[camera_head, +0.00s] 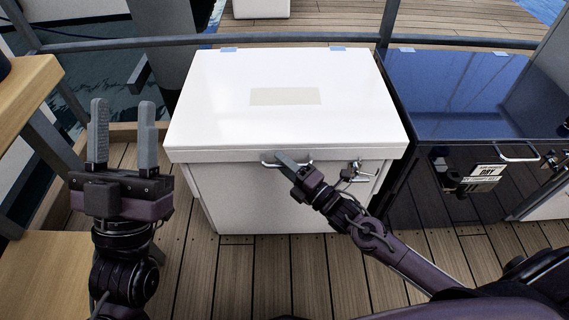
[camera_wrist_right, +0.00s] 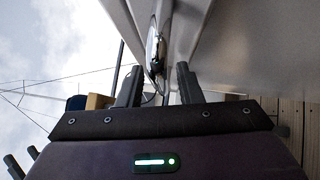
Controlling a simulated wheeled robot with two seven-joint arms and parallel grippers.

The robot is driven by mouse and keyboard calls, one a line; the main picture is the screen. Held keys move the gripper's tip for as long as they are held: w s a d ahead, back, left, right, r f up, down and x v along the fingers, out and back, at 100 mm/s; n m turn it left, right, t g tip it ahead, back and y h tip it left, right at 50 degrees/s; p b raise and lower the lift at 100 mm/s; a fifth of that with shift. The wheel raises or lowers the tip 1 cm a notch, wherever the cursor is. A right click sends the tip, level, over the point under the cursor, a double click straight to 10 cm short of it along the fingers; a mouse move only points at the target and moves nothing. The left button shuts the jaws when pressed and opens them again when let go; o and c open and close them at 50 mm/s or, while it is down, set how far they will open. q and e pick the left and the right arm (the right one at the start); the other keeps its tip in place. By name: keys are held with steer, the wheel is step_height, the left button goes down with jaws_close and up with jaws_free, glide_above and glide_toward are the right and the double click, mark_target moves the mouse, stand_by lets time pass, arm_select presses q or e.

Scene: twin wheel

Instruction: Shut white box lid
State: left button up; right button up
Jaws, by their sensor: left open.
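The white box (camera_head: 260,195) stands on the deck in the middle of the head view. Its white lid (camera_head: 240,110) lies flat over the top, with no clear gap along the front edge. A metal handle (camera_head: 268,163) is on the lid's front. My right gripper (camera_head: 280,157) is at this handle; in the right wrist view its two fingers (camera_wrist_right: 158,86) are apart, with the lid edge and handle just beyond them. Whether the fingers touch the handle is unclear. My left gripper (camera_head: 122,130) is open and empty, left of the box, fingers pointing up.
A latch (camera_head: 355,172) hangs on the box front, right of the handle. A dark blue box (camera_head: 460,95) with its lid down stands close on the right. A wooden bench (camera_head: 25,90) is at the left. A grey rail (camera_head: 270,39) runs behind. Deck planks in front are clear.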

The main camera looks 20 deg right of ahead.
arm_select(q)
steer(key=w+d+f+g+y+p, duration=0.1)
steer(key=w+f+g, duration=0.1)
steer(key=f, duration=0.4)
steer(key=w+d+f+g+y, duration=0.1)
steer(key=w+f+g, duration=0.1)
steer(key=f+g, duration=0.2)
step_height(320, 180, down, 2)
steer(key=shift+d+f+g+y+p, duration=0.25)
steer(key=shift+g+y+p, duration=0.1)
steer(key=shift+g+y, duration=0.05)
arm_select(e)
steer(key=v, duration=0.8)
steer(key=shift+a+r, duration=0.1)
steer(key=shift+a, duration=0.05)
